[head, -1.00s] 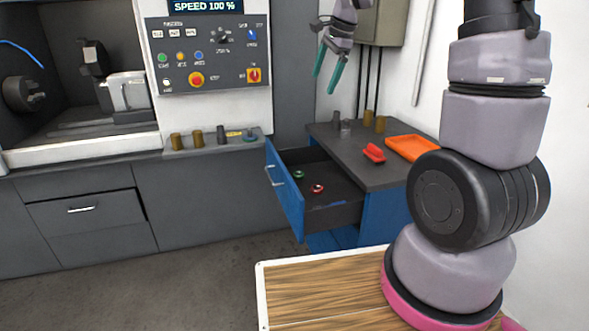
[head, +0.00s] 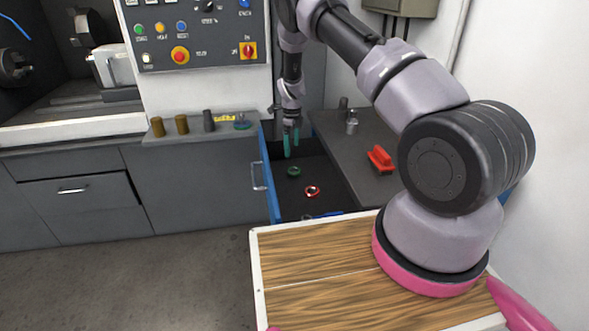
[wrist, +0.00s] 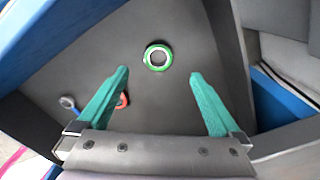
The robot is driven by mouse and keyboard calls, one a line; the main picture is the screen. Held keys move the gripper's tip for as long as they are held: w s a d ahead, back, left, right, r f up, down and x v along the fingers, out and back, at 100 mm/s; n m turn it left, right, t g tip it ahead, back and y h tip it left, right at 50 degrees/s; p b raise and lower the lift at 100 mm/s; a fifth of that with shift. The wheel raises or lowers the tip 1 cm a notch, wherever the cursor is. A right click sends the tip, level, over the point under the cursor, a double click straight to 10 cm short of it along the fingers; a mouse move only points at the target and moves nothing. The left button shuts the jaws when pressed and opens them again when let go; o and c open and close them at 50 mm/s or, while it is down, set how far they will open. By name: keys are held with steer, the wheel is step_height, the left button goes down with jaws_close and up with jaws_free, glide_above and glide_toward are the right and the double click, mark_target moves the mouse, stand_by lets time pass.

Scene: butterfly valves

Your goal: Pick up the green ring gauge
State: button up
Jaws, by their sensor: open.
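The green ring gauge (head: 293,171) lies flat in the open drawer (head: 318,181). In the wrist view the green ring gauge (wrist: 158,57) sits beyond the fingertips, roughly centred between them. My gripper (head: 291,145) points down over the drawer, with its teal fingers apart and empty. In the wrist view my gripper (wrist: 160,75) frames bare drawer floor between its fingers. A red ring gauge (head: 312,191) lies nearer the drawer front in the head view. In the wrist view the red ring gauge (wrist: 122,101) is partly hidden behind the left finger.
A blue-handled item (head: 326,215) lies at the drawer's near end. A red object (head: 380,159) and a small metal piece (head: 352,122) stand on the cabinet top. Several cylinders (head: 182,124) line the grey ledge to the left. The drawer walls surround the rings.

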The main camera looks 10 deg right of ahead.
glide_above(294, 167)
steer(key=s, duration=0.1)
steer(key=f, duration=0.3)
steer(key=a+f, duration=0.1)
steer(key=f, duration=0.1)
steer(key=shift+s+f, duration=0.2)
steer(key=f, duration=0.5)
steer(key=shift+s+d+f, duration=0.1)
steer(key=shift+s+d, duration=0.2)
jaws_close()
